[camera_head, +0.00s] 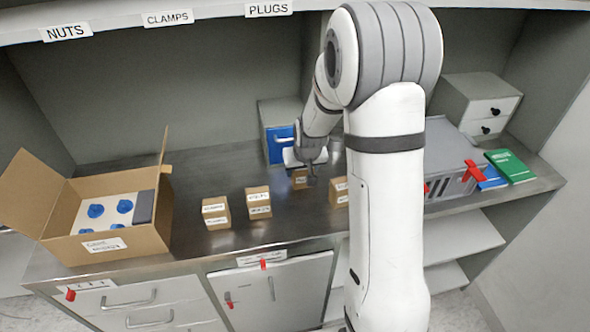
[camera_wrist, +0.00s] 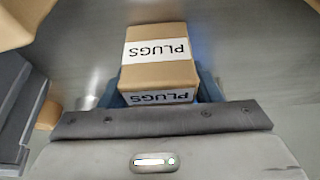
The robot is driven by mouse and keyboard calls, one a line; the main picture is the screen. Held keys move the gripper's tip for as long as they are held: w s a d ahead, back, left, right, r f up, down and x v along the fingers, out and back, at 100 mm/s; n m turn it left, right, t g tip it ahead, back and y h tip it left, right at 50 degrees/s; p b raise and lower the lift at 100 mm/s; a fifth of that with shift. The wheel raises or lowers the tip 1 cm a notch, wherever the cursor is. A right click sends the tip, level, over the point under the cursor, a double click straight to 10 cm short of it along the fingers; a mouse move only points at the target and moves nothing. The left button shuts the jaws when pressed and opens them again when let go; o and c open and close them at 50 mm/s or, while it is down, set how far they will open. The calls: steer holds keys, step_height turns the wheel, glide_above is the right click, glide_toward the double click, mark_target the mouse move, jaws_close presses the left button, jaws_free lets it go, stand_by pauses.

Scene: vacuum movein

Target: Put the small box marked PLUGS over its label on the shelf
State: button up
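The small cardboard box marked PLUGS (camera_wrist: 160,62) is straight in front of my gripper in the wrist view, with white labels on two faces. The blue fingers of my gripper (camera_wrist: 158,92) flank it closely, but I cannot tell whether they press on it. The PLUGS label (camera_head: 268,8) is on the front edge of the upper shelf (camera_head: 215,16), right of the other labels.
Other small labelled boxes stand nearby at left (camera_head: 216,213), middle (camera_head: 258,203) and right (camera_head: 340,192). An open carton (camera_head: 140,240) stands on the left of the countertop (camera_head: 200,255). A blue-fronted drawer unit (camera_head: 280,115) is behind my gripper. A grey case (camera_head: 445,155) is at right.

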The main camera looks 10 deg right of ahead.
steer(key=o, duration=0.4)
steer(key=shift+r, duration=0.1)
